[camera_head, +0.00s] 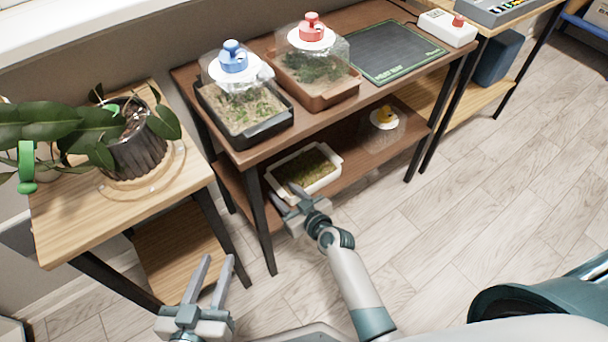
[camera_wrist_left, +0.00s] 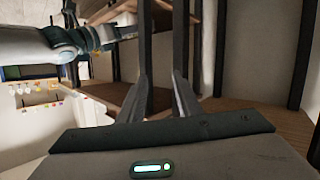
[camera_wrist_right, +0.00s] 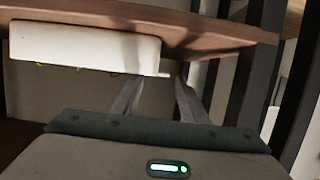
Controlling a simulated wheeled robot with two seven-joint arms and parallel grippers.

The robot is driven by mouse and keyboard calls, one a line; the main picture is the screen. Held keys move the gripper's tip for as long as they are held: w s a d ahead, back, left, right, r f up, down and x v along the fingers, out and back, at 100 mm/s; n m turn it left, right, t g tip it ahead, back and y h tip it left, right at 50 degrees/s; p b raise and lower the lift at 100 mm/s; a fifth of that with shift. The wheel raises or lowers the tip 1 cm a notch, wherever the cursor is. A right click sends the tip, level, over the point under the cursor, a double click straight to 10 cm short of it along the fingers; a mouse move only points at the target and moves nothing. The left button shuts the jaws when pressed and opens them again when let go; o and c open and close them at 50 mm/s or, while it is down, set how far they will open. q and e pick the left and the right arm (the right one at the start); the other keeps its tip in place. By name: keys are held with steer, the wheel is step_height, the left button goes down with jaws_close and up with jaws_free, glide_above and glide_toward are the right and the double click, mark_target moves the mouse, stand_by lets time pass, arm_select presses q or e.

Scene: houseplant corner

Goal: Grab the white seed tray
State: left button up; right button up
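The white seed tray (camera_head: 330,183), filled with green and brown growth, sits on the lower shelf of the dark wooden rack. My right gripper (camera_head: 287,193) is open at the tray's near left corner. In the right wrist view the tray's white side (camera_wrist_right: 85,45) shows, and its end lip lies in line with the gap between the open fingertips (camera_wrist_right: 159,77). I cannot tell if they touch. My left gripper (camera_head: 217,258) is open and empty, low in front of the rack and plant stand. Its fingers (camera_wrist_left: 160,75) also show in the left wrist view.
The upper shelf holds a black tray (camera_head: 247,133) with a blue-knobbed cover, a brown tray (camera_head: 325,98) with a red-knobbed one, and a heat mat (camera_head: 395,52). A yellow-knobbed cover (camera_head: 384,118) stands right of the seed tray. A dark rack leg (camera_head: 259,225) stands near both grippers.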

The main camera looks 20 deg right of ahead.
arm_select(q)
steer(key=shift+w+d+r+t, duration=0.15)
steer(key=shift+r+t, duration=0.15)
steer(key=shift+r, duration=0.2)
steer(key=shift+w+d+r+t, duration=0.1)
steer(key=shift+r+t, duration=0.2)
steer(key=shift+r, duration=0.2)
arm_select(e)
steer(key=shift+x, duration=1.25)
steer(key=shift+f, duration=0.1)
jaws_close()
